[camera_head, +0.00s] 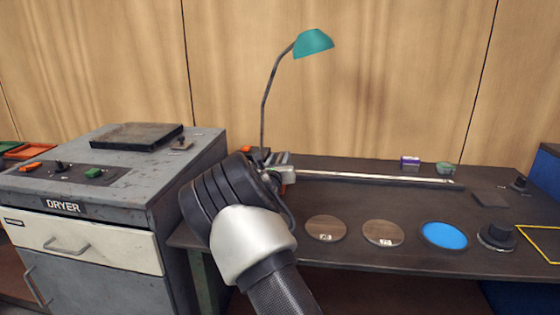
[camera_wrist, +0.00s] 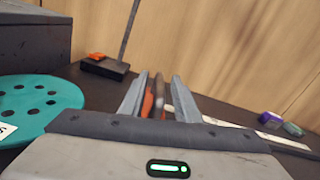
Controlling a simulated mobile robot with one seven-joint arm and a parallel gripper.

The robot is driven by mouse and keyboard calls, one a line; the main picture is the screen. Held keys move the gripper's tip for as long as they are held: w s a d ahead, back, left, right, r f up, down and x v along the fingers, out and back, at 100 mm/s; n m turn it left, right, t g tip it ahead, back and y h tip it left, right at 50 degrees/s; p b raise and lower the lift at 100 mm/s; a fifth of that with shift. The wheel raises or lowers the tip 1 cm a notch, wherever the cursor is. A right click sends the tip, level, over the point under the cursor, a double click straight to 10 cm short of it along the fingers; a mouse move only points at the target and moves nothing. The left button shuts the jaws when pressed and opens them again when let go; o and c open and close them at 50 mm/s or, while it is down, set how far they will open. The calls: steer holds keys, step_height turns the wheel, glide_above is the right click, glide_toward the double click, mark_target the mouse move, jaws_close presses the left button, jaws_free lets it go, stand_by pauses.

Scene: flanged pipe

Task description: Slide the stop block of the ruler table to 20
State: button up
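The ruler table's pale ruler strip (camera_head: 375,178) runs left to right along the back of the dark bench, and it also shows in the wrist view (camera_wrist: 245,128). My gripper (camera_head: 283,170) is at the strip's left end. In the wrist view its two fingers (camera_wrist: 160,95) stand apart. An upright orange and grey piece (camera_wrist: 158,98), seemingly the stop block, shows between them, nearer the left finger. I see a gap to the right finger; contact on the left cannot be told. My wrist hides most of this piece in the head view. The ruler's numbers are too small to read.
A lamp with a teal shade (camera_head: 313,43) stands behind my gripper, its base (camera_wrist: 105,68) close by on the left. A teal perforated disc (camera_wrist: 38,105) is left of my gripper. A purple box (camera_head: 410,161) sits behind the strip. Round discs (camera_head: 326,228) lie in front.

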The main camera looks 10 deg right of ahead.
steer(key=shift+w+d, duration=0.15)
steer(key=shift+w, duration=0.25)
steer(key=shift+c, duration=0.4)
jaws_close()
steer(key=shift+d, duration=0.15)
